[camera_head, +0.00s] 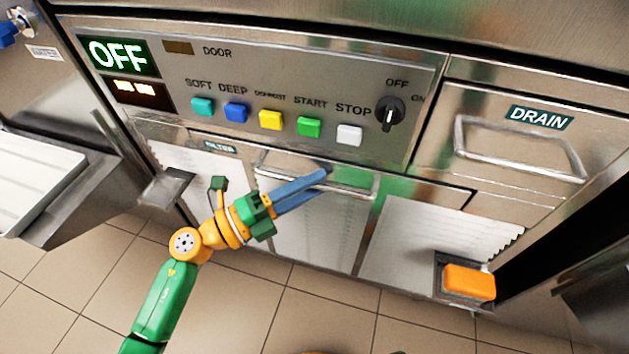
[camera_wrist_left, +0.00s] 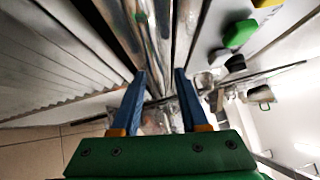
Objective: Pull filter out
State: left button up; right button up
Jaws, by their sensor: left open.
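The filter panel (camera_head: 318,228) is a metal front below the control panel, with a FILTER label (camera_head: 219,147) at its upper left. A metal bar handle (camera_head: 268,174) runs across the panel's top. My left gripper (camera_head: 326,176) reaches in from the left, its blue fingers in front of the handle's right part. In the left wrist view, the open gripper (camera_wrist_left: 160,75) has a gap between its fingertips, with shiny metal bars or edges beyond them. I cannot tell whether the handle lies between the fingers or whether they touch it.
Above are several coloured buttons (camera_head: 270,119) and a black knob (camera_head: 389,112). A DRAIN drawer (camera_head: 520,145) with a bar handle is at right, above an orange block (camera_head: 469,282). A metal ledge (camera_head: 165,188) juts out at left. The tiled floor (camera_head: 320,310) in front is mostly clear.

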pick_arm(q)
jog(key=shift+w+d+r, duration=0.1)
jog(key=shift+w+d, duration=0.2)
jog(key=shift+d, duration=0.15)
jog(key=shift+c, duration=0.2)
grip_shut()
dwell(0.9)
